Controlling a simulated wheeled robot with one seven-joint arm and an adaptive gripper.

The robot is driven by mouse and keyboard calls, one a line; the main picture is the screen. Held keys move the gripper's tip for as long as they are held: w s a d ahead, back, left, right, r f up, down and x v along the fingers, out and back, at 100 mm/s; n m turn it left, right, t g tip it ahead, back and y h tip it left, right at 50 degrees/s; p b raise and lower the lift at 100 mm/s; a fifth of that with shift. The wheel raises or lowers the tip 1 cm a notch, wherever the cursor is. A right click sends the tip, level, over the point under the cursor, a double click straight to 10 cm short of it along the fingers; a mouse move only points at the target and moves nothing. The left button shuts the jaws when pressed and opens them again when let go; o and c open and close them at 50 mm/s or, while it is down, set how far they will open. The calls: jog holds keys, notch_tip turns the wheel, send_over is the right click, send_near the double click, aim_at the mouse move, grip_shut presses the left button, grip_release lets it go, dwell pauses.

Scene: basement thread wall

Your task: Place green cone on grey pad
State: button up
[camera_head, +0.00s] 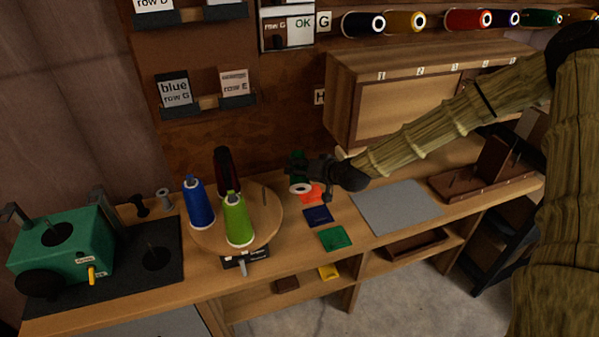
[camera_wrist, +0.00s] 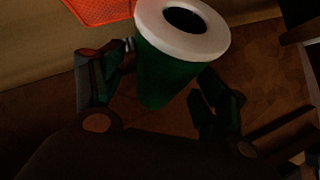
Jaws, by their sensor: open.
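A dark green cone (camera_head: 297,159) is at the back of the bench, partly hidden by my gripper (camera_head: 304,171). Its wide white ring with a dark hole faces the front. In the wrist view the green cone (camera_wrist: 165,70) lies between the fingers of my gripper (camera_wrist: 167,66), which are apart; contact is not clear. The flat grey pad (camera_head: 395,207) lies bare on the bench, to the right of my gripper. A second, lime green cone (camera_head: 239,222) stands on the round wooden turntable (camera_head: 266,212) at the left.
Blue (camera_head: 199,205) and dark red (camera_head: 228,172) cones share the turntable. An orange-red pad (camera_head: 313,195), a navy pad (camera_head: 318,215) and a green pad (camera_head: 335,238) lie nearby. A wooden cabinet (camera_head: 400,105) overhangs behind. A peg rack (camera_head: 480,178) stands right of the grey pad.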

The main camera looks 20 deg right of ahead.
jog(key=shift+w+a+f, duration=0.1)
jog(key=shift+w+f, duration=0.05)
jog(key=shift+w, duration=0.05)
jog(key=c, duration=1.3)
jog(key=shift+r, duration=0.2)
